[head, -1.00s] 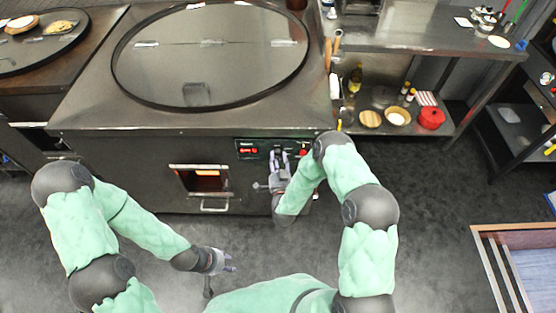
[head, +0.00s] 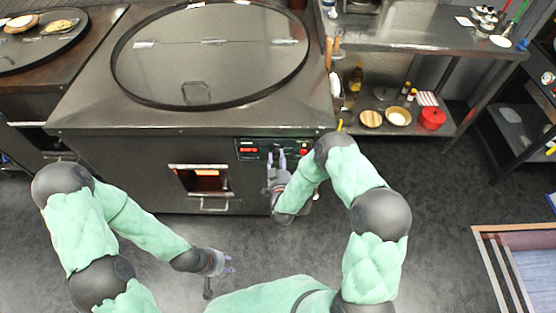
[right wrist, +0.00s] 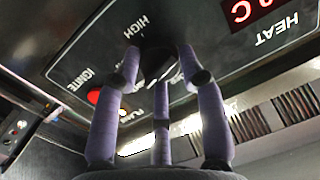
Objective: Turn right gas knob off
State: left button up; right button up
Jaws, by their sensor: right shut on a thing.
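The control panel (head: 272,149) is on the front of the tandoor counter. In the right wrist view a dark knob (right wrist: 155,62) sits on the panel, with the labels HIGH and IGNITE near it. My right gripper (right wrist: 158,58) is at this knob, its purple fingers around it and shut on it. The fingers hide part of the knob. In the head view my right gripper (head: 277,160) is at the panel's right half. My left gripper (head: 228,265) hangs low over the floor, away from the counter, its fingers apart and nothing visible between them.
A red light or button (right wrist: 93,96) and a red display (right wrist: 245,12) are on the panel close to my right fingers. A lit oven opening (head: 203,180) with a handle is left below the panel. A shelf (head: 385,117) with bowls stands to the right.

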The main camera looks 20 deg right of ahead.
jog(key=n, duration=0.4)
jog(key=shift+b, duration=0.35)
jog(key=n, duration=0.3)
jog(key=shift+w+a+r+n+g+h, duration=0.1)
jog(key=shift+n+g+h, duration=0.2)
jog(key=shift+h, duration=0.1)
jog(key=n+b, duration=0.1)
jog(key=n, duration=0.3)
jog(key=shift+h, duration=0.3)
jog(key=shift+o, duration=0.2)
jog(key=shift+a+n+h, duration=0.1)
jog(key=shift+n+h, duration=0.2)
jog(key=shift+n, duration=1.4)
jog(key=o, duration=1.1)
